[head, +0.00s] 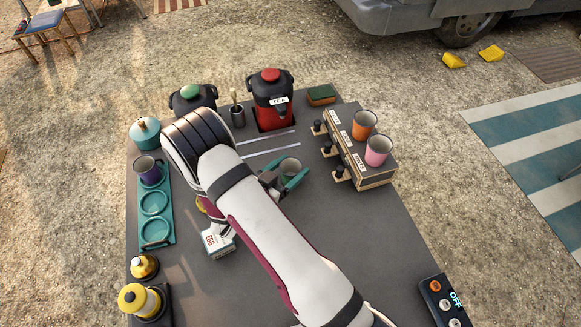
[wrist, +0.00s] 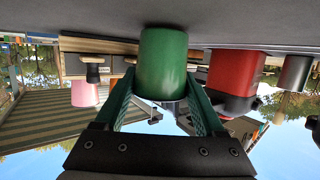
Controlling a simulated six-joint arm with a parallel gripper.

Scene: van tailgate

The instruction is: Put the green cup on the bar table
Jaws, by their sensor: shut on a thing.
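The green cup (head: 290,166) is upright between the fingers of my gripper (head: 284,178), over the middle of the dark grey table (head: 345,232). In the wrist view, which is upside down, the green cup (wrist: 163,60) sits between both fingers of my gripper (wrist: 163,98), which is shut on it. The cup's base appears close to the grey surface; I cannot tell whether it touches. Which surface is called the bar table is not marked.
A wooden rack (head: 375,178) with an orange cup (head: 363,125) and a pink cup (head: 377,151) stands right. A red tea urn (head: 271,100) stands behind. A teal tray (head: 155,222) with a purple cup (head: 147,169) lies left. The table's front right is mostly clear.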

